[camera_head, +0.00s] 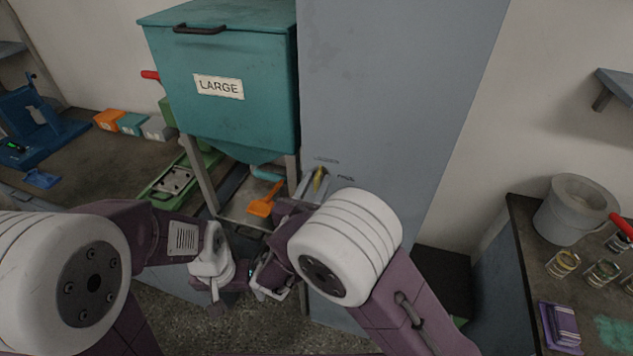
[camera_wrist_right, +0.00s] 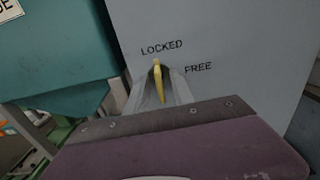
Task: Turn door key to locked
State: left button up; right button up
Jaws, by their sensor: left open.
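The door key (camera_head: 320,179) is a small yellow piece on the tall grey panel (camera_head: 390,90). In the right wrist view, the key (camera_wrist_right: 159,82) stands nearly upright, its top towards the printed word LOCKED (camera_wrist_right: 162,47). The word FREE (camera_wrist_right: 198,68) is to its right. My right gripper (camera_head: 316,184) has its grey fingers on both sides of the key and appears shut on it. The finger contact is small and partly hidden. My left gripper (camera_head: 262,282) is low in the middle, away from the key, open, its fingers largely hidden.
A teal bin marked LARGE (camera_head: 220,85) stands on legs left of the panel. An orange scoop (camera_head: 264,203) lies below it. A bench at right holds a grey pot (camera_head: 572,212), glass jars and a purple stack (camera_head: 560,325). The left bench holds a blue device (camera_head: 38,112).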

jog(key=b+v, duration=0.1)
jog(key=v, duration=0.7)
jog(key=shift+s, duration=0.35)
jog(key=shift+a, duration=0.1)
jog(key=s+d+f+m+g+h, duration=0.25)
jog(key=d+f+m+g, duration=0.3)
jog(key=d, duration=0.45)
jog(key=s+d+f+m+g+h, duration=0.2)
jog(key=s+d+f+m+g, duration=0.4)
jog(key=d, duration=0.5)
jog(key=s+f+m+g+y, duration=0.1)
jog(key=m+y, duration=0.2)
jog(key=m, duration=0.4)
jog(key=s+f+m+g+y, duration=0.1)
jog(key=f+m+g+y, duration=0.1)
jog(key=m+y, duration=0.2)
jog(key=s+f+m+g+y, duration=0.1)
jog(key=m+y, duration=0.2)
jog(key=m, duration=0.7)
jog(key=shift+s+a+f+m+g, duration=0.1)
jog(key=shift+a+f+m+g, duration=0.1)
jog(key=shift+a+m+g, duration=0.1)
